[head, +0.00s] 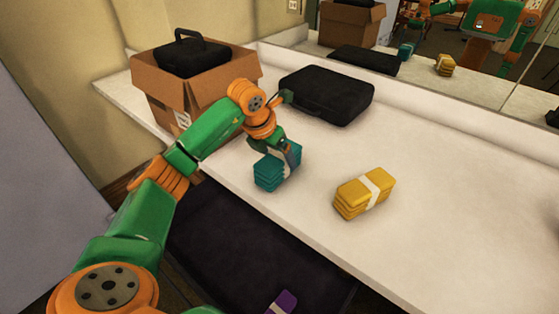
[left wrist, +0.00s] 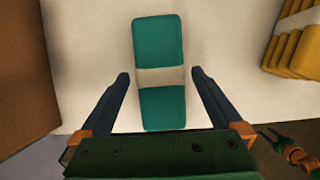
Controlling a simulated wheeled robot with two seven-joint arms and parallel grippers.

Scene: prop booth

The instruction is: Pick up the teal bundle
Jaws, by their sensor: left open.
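The teal bundle (head: 269,173) with a pale band lies on the white counter near its front edge. My left gripper (head: 289,154) is right at it, coming down from above and partly covering it in the head view. In the left wrist view the teal bundle (left wrist: 161,100) is upright in the picture, and the open fingers of my left gripper (left wrist: 158,75) stand on either side of its lower half, with a gap on both sides. The fingers do not grip it.
A yellow bundle (head: 364,193) lies to the right on the white counter (head: 440,230). A black case (head: 327,95) lies behind. A cardboard box (head: 225,85) with another black case (head: 193,54) stands at back left. A purple item (head: 282,302) is below the counter. A mirror lines the back.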

